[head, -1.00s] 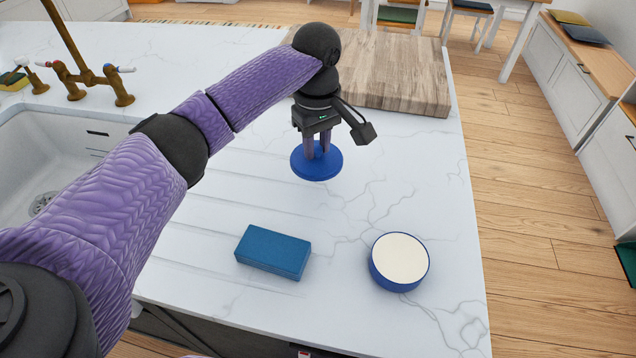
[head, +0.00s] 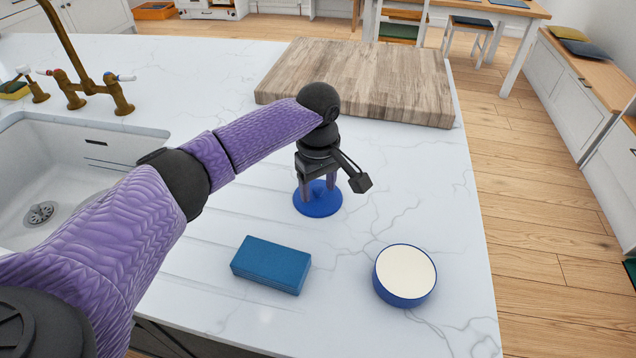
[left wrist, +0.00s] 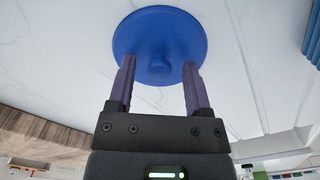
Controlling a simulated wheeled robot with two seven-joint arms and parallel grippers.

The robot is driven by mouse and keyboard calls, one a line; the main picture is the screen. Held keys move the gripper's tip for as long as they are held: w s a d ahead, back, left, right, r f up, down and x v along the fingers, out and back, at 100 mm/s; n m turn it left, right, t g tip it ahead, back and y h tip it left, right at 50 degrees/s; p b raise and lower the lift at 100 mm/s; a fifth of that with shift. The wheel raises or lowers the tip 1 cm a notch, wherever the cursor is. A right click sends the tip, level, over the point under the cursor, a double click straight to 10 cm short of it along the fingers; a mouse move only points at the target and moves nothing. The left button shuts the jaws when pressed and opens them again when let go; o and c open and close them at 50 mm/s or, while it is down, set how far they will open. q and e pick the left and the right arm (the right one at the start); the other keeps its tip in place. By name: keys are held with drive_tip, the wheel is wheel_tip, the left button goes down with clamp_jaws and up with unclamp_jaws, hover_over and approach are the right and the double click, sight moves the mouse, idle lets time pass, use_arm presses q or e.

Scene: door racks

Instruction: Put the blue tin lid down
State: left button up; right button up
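The blue tin lid (head: 318,209) lies flat on the white marbled counter, in front of the wooden board. It is a round disc with a small knob on top. My left gripper (head: 319,190) points down over it, its two fingers apart on either side of the knob. In the left wrist view the lid (left wrist: 160,30) shows beyond the open fingers (left wrist: 159,64), with gaps between them and the knob. A round blue tin with a cream top face (head: 405,273) stands at the front right. My right gripper is not in view.
A blue rectangular block (head: 271,265) lies in front of the lid. A thick wooden board (head: 360,80) lies behind my gripper. A sink (head: 90,165) with a brass tap (head: 75,70) is at the left. The counter right of the lid is clear.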

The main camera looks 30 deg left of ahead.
sight(318, 189)
use_arm(q)
wheel_tip(318, 189, up, 12)
drive_tip(key=p, duration=0.4)
drive_tip(key=shift+r, duration=0.15)
